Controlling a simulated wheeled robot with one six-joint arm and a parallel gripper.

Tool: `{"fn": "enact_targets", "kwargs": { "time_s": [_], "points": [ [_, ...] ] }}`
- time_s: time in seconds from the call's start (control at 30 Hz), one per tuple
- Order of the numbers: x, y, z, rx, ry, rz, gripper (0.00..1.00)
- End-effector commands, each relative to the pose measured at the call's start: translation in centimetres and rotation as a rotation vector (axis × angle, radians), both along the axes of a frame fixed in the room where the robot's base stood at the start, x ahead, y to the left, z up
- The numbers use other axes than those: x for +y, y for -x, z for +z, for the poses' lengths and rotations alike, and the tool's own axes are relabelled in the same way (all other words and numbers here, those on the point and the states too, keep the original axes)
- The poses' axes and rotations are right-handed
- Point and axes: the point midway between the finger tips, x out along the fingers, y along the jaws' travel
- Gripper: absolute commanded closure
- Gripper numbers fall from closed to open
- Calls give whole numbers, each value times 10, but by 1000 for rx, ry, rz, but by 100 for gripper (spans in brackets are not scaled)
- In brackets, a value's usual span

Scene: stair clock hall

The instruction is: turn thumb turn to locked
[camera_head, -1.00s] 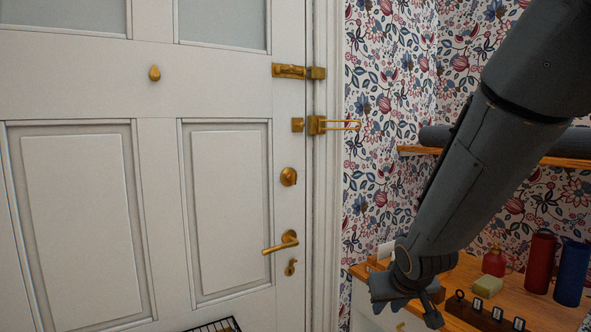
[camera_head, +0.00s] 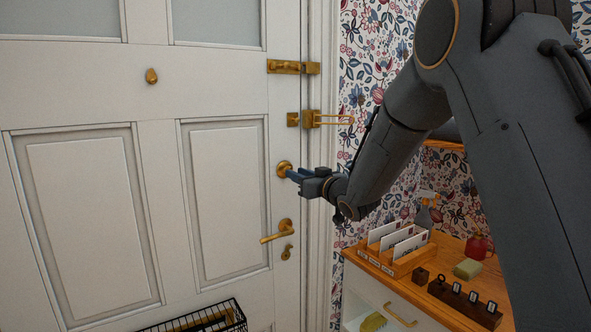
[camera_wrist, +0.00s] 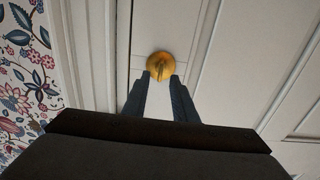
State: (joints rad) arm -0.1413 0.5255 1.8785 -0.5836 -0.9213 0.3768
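The brass thumb turn (camera_head: 282,169) is a round plate with a small raised grip on the white door (camera_head: 80,215), above the lever handle (camera_head: 279,232). My gripper (camera_head: 290,174) reaches it from the right, with its fingertips at the plate. In the wrist view, the thumb turn (camera_wrist: 160,62) lies just beyond the fingertips. My gripper (camera_wrist: 161,78) is open there, one finger on each side of the grip, with a gap between them. The grip looks roughly upright in that view. Contact cannot be told. In the head view, the fingers partly cover the thumb turn.
A brass bolt (camera_head: 286,67) and a swing-bar latch (camera_head: 312,119) are higher on the door edge. A keyhole plate (camera_head: 287,253) is below the handle. A wooden cabinet (camera_head: 354,258) with a letter rack (camera_head: 392,262) stands right. A wire basket (camera_head: 222,311) hangs low.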

Motion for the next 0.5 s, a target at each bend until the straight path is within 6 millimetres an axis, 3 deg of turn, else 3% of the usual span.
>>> {"fn": "enact_targets", "kwargs": {
  "time_s": [0.2,0.5],
  "points": [
    [13,-19,0,2,1,-1,75],
    [16,-24,-1,1,1,-1,75]
  ]
}}
